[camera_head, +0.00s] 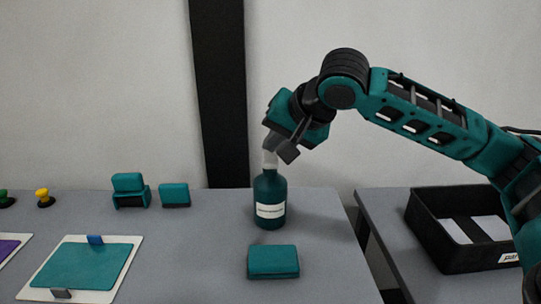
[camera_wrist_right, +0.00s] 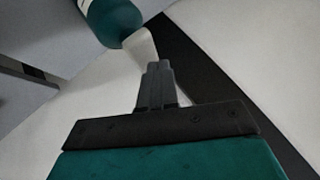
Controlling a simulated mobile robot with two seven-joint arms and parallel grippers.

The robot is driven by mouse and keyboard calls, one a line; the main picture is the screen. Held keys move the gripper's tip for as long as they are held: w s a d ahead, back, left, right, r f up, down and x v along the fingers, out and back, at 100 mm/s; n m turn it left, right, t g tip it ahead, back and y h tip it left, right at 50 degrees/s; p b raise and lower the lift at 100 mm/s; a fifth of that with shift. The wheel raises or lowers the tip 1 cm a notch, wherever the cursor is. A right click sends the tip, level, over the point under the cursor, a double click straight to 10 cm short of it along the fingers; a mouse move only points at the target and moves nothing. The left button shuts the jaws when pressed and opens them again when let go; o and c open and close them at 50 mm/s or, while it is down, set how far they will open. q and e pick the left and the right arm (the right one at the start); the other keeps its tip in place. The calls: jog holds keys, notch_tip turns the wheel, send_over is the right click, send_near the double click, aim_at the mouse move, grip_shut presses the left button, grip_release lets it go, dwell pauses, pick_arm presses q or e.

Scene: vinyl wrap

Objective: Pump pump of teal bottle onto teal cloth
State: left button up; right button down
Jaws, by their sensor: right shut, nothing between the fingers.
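The teal bottle (camera_head: 270,199) stands upright on the grey table, with a white label and a pale pump top (camera_head: 270,160). The folded teal cloth (camera_head: 273,262) lies flat on the table in front of the bottle. My right gripper (camera_head: 288,149) is shut and empty, right at the pump top, and hides part of it. In the right wrist view, my shut fingers (camera_wrist_right: 157,82) point at the pale pump, and the teal bottle (camera_wrist_right: 112,20) shows beyond. I cannot tell whether the fingers touch the pump. My left gripper is not in view.
A white board with a teal sheet (camera_head: 85,266) and small clips lies at left. Teal blocks (camera_head: 130,190) (camera_head: 174,195) and a yellow knob (camera_head: 44,197) stand behind it. A black bin (camera_head: 440,252) sits on a separate table at right, across a gap.

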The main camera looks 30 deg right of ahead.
aim_at(274, 158)
jog(key=shift+f+b, duration=0.5)
jog(key=shift+f, duration=0.4)
dwell(0.6)
jog(key=shift+r, duration=0.1)
jog(key=shift+r+p, duration=1.2)
jog(key=shift+p, duration=0.2)
notch_tip(274, 158, up, 3)
jog(key=p, duration=0.3)
jog(key=shift+r+p, duration=0.15)
jog(key=shift+p, duration=0.15)
jog(key=shift+r+p, duration=0.75)
jog(key=shift+r, duration=0.15)
